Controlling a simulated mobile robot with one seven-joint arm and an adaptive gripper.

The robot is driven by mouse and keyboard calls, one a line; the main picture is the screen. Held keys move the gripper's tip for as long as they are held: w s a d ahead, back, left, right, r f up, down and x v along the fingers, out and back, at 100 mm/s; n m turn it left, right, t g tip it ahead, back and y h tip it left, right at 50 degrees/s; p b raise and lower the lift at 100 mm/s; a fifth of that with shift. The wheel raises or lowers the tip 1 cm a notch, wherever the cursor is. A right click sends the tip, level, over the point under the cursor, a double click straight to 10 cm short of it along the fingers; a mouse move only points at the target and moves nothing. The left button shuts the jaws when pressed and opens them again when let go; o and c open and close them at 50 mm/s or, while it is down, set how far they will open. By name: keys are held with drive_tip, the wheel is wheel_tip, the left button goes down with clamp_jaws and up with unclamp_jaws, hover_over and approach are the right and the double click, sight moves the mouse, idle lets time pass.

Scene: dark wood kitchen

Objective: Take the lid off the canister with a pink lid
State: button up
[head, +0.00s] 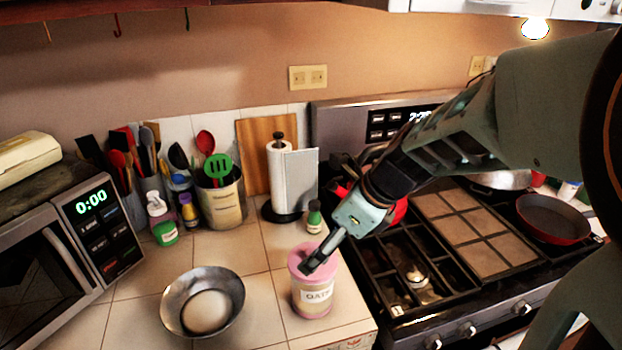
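The canister (314,298) with a label reading "OATS" stands upright on the tiled counter near its right front corner. Its pink lid (298,260) is on top of it. My gripper (312,264) reaches in from the upper right, with its dark fingertips at the lid, overlapping it in the picture. I cannot tell whether the fingertips touch the lid, or how far apart they are. Part of the lid is hidden behind the fingers.
A metal bowl (178,312) stands left of the canister. A small green-capped bottle (314,218) and a paper towel roll (283,180) stand behind it. The stove (440,290) is to the right, a microwave (100,225) at the far left. Bare tiles (262,285) lie between bowl and canister.

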drive_tip(key=shift+b+x, duration=2.15)
drive_tip(key=shift+x, duration=0.4)
drive_tip(key=shift+r, duration=0.1)
drive_tip(key=shift+d, duration=0.1)
drive_tip(key=c, duration=1.1)
drive_tip(key=shift+o, duration=0.2)
drive_tip(key=shift+w+r, duration=0.1)
drive_tip(key=shift+r, duration=0.05)
